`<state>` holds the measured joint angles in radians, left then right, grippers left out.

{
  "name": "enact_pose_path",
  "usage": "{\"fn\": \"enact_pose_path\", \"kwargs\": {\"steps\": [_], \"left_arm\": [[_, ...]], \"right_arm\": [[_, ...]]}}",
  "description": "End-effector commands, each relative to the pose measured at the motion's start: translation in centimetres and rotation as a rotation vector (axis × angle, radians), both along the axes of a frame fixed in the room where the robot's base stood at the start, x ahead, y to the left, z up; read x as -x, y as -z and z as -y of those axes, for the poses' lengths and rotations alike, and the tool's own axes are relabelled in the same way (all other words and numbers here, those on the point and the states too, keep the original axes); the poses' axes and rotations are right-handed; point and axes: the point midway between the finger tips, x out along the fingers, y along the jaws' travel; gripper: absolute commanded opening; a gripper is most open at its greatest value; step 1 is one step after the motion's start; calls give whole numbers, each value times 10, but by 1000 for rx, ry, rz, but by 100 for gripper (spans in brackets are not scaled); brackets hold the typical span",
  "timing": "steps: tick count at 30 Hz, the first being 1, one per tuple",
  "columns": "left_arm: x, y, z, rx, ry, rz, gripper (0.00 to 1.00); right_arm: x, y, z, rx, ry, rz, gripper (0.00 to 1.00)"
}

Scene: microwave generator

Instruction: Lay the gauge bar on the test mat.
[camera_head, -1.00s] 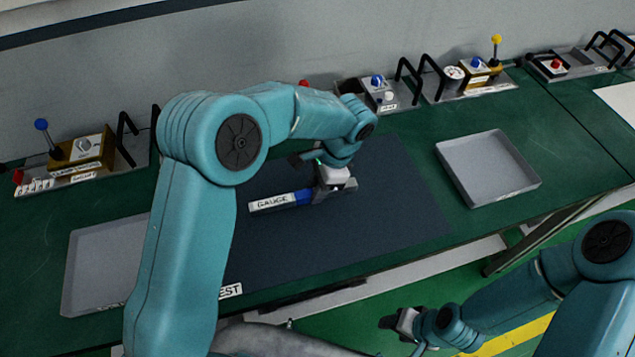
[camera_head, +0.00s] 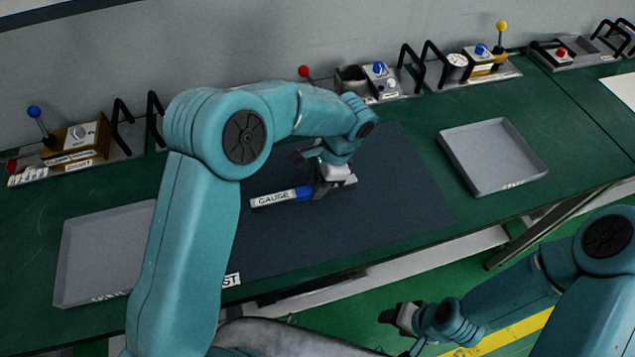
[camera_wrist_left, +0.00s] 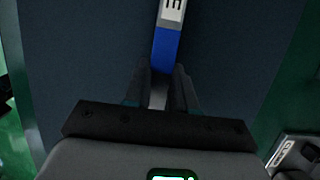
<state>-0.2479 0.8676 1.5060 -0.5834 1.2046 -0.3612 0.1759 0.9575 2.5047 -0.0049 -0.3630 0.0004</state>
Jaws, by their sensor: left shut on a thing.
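The gauge bar (camera_head: 272,199) is a narrow bar with a white end lettered GAUGE and a blue band. It lies over the dark test mat (camera_head: 390,215), low and roughly level; I cannot tell whether it touches the mat. My left gripper (camera_head: 326,188) is shut on the bar just beyond the blue band. In the left wrist view the bar (camera_wrist_left: 166,45) runs between the two fingers (camera_wrist_left: 160,92), with the dark mat (camera_wrist_left: 85,50) behind it. My right gripper (camera_head: 392,316) is low, in front of the table and away from the bar; its jaws are too small to read.
A grey tray (camera_head: 75,265) stands left of the mat, partly behind my left arm, and another grey tray (camera_head: 480,180) stands to the right. Panels with knobs, levers and black handles (camera_head: 72,145) line the back edge. The mat's right part is clear.

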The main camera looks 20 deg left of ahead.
Motion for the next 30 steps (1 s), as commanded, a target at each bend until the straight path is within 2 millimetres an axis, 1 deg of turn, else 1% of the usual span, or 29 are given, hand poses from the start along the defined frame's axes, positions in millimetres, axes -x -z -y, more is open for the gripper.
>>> {"fn": "enact_pose_path", "kwargs": {"steps": [2,3,5,14,17,20,24,30], "left_arm": [[0,3,0,0,0,0,0],[0,2,0,0,0,0,35],[0,2,0,0,0,0,54],[0,1,0,0,0,0,55],[-2,-5,3,0,0,3,55],[-5,-21,7,0,1,5,55],[-12,-56,17,1,1,7,55],[-21,-107,31,2,0,5,55]], "right_arm": [[0,2,0,0,0,0,55],[0,1,0,0,0,0,55],[0,1,0,0,0,0,55],[0,1,0,0,0,0,55],[0,3,0,0,0,0,55],[0,6,0,0,0,0,55],[0,10,0,0,0,0,55],[0,10,0,0,0,0,55]]}}
